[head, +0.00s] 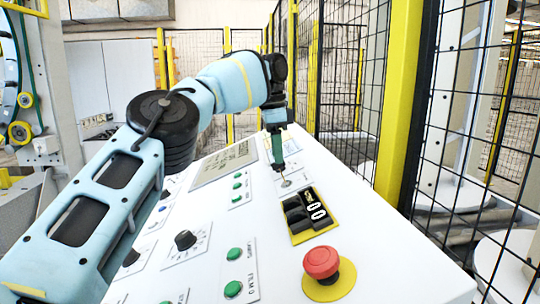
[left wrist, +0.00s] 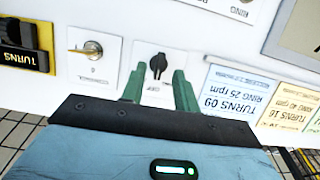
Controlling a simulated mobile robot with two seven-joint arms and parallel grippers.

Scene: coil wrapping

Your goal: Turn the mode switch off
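The mode switch appears to be the small black knob (left wrist: 157,64) on a white plate marked OFF in the left wrist view. My left gripper (left wrist: 160,75) has its two green fingers apart, one on each side of the knob in the picture. No contact with the knob is visible. In the head view my left gripper (head: 278,158) points down at the far part of the white console (head: 205,265), and its fingers hide the knob. My right gripper is in neither view.
A key switch (left wrist: 92,48) sits right beside the knob, with a yellow-framed TURNS counter (head: 311,215) nearby. A red emergency button (head: 321,262) stands up at the near right. Green buttons (head: 233,288) and a black dial (head: 185,240) are at the left. Mesh fencing borders the console.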

